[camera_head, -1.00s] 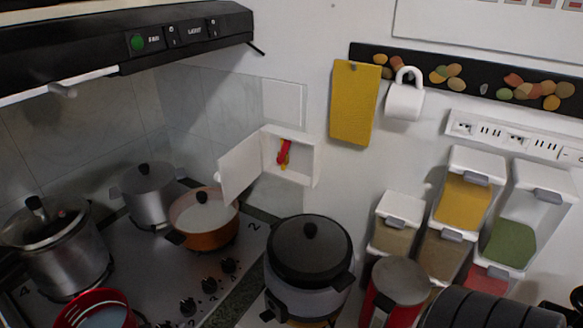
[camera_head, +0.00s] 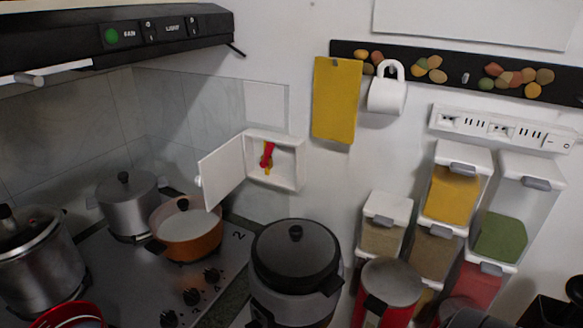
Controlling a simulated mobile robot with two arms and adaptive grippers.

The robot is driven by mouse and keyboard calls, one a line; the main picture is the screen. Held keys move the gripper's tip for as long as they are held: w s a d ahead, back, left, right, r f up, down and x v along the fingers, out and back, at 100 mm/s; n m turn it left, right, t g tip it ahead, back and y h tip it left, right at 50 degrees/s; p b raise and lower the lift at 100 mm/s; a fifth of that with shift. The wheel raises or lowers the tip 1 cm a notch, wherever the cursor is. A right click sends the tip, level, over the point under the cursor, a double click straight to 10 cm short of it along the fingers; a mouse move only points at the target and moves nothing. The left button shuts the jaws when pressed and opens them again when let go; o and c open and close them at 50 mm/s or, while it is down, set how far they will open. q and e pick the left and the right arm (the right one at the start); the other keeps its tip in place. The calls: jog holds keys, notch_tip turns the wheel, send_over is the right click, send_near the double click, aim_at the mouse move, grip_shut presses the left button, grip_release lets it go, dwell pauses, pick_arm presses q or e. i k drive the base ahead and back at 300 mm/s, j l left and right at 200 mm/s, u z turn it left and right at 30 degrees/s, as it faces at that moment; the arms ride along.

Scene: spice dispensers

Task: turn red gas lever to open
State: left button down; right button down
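The red gas lever (camera_head: 268,156) sits inside a small white wall box (camera_head: 299,164), with a yellow part beside it. The box's door (camera_head: 221,171) is swung open to the left. The lever looks slanted, close to upright. No gripper shows clearly in the head view. A black ridged form at the bottom right edge (camera_head: 465,318) may be part of my arm, but no fingers are visible there.
Below the box, an orange pot (camera_head: 190,238) and a steel pot (camera_head: 128,205) stand on the stove. A rice cooker (camera_head: 295,262) stands to the right. Spice dispensers (camera_head: 452,192) hang on the right wall.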

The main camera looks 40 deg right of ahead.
aim_at(264, 163)
jog(key=k+z, duration=0.15)
jog(key=z, duration=0.25)
jog(key=k+z, duration=0.1)
jog(key=z, duration=0.35)
